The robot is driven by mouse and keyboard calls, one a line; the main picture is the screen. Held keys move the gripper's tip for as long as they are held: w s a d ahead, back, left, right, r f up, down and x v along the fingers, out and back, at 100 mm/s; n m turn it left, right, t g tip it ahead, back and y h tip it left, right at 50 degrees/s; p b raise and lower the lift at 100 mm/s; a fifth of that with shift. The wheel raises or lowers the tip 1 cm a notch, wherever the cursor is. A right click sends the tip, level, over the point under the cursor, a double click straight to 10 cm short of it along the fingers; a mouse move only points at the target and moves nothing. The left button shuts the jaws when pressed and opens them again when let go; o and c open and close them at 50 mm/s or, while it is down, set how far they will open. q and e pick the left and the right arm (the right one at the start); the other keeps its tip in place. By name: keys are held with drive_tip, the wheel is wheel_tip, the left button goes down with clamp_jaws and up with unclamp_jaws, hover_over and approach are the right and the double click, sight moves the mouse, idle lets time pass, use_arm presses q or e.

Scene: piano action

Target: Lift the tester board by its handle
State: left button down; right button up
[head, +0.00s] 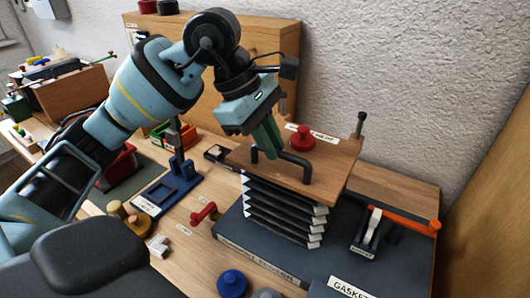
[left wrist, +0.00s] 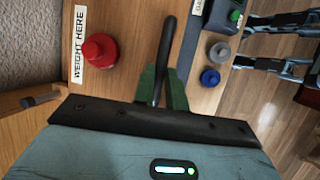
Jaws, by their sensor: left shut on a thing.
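The tester board (head: 335,164) is a flat wooden plate on top of a black-and-white folded bellows (head: 284,212). Its black arched handle (head: 296,159) stands on the board's near part. My left gripper (head: 268,150) comes down from above with green fingers at the handle's left end. In the left wrist view, the handle (left wrist: 166,45) runs between the two green fingers (left wrist: 160,88), which are shut on it. A red weight (head: 302,139) sits on the board beside the "WEIGHT HERE" label; it also shows in the left wrist view (left wrist: 100,50). My right gripper is not seen.
The bellows stands on a dark base (head: 258,248). To its right is an orange-handled tool (head: 402,220) near a wooden block. A blue stand (head: 168,193), a red part (head: 204,213) and a blue knob (head: 232,283) are on the bench. A textured wall rises behind.

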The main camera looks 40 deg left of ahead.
use_arm(q)
drive_tip(key=shift+r, duration=0.7)
drive_tip(key=shift+f, duration=0.1)
drive_tip(key=c, duration=1.4)
unclamp_jaws()
drive_tip(key=shift+f, duration=0.1)
drive_tip(key=shift+c, duration=0.2)
drive_tip(key=v, duration=0.8)
